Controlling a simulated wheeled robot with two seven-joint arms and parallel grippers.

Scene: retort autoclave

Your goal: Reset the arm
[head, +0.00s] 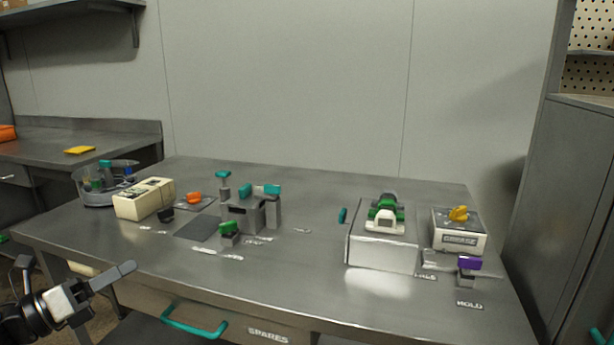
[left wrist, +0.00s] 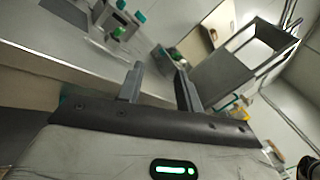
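My left gripper (head: 124,270) is at the lower left of the head view, in front of the steel table's (head: 310,302) left front edge. It is apart from everything on the table. In the left wrist view its two fingers (left wrist: 160,70) stand apart with nothing between them, so it is open and empty. In the head view the fingers overlap and the gap is hard to see. My right arm and gripper do not show in either view.
A teal drawer handle (head: 194,328) is right of the gripper. On the table are a cream box (head: 144,199), a grey fixture with teal parts (head: 241,217), a metal block with a green and white piece (head: 382,251), and a grease box (head: 459,238). The table's front middle is clear.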

